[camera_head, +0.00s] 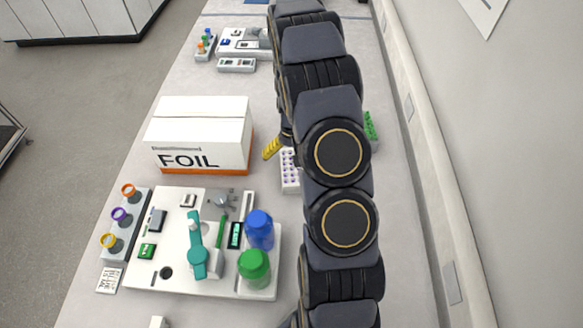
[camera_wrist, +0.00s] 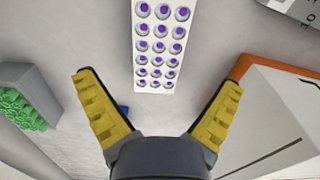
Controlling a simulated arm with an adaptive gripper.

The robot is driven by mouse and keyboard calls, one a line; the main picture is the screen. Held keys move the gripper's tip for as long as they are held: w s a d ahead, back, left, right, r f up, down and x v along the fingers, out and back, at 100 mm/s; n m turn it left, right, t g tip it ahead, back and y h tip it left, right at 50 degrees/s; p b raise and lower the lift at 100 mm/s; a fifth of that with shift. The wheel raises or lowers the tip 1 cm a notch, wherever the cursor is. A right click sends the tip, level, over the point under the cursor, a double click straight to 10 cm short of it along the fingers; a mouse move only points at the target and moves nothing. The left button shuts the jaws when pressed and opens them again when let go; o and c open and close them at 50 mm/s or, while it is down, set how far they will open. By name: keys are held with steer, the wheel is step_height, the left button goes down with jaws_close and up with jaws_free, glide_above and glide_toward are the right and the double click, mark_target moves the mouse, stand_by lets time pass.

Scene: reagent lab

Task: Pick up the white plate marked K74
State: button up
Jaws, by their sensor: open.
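A white plate with rows of purple-centred wells (camera_wrist: 160,48) lies on the bench in the wrist view, its top end cut off by the frame edge. It also shows in the head view (camera_head: 290,184), partly hidden by my arm. I cannot read a K74 mark on it. My gripper (camera_wrist: 160,82) is open and empty, with yellow ribbed fingers spread wide. In the wrist picture, the plate's near end lies between the fingertips, apart from both. In the head view, one yellow finger (camera_head: 271,147) shows beside my arm, beyond the plate.
A FOIL box (camera_head: 200,132) stands close on the plate's left; its orange edge is near the right finger in the wrist view. A grey holder with green tops (camera_wrist: 32,92) is at left there. A tray (camera_head: 150,282) with bottles and tools lies nearer. The wall runs along the right.

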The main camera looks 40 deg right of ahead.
steer(key=f, duration=0.5)
steer(key=shift+s+f, duration=0.2)
steer(key=shift+f, duration=0.15)
steer(key=c, duration=1.2)
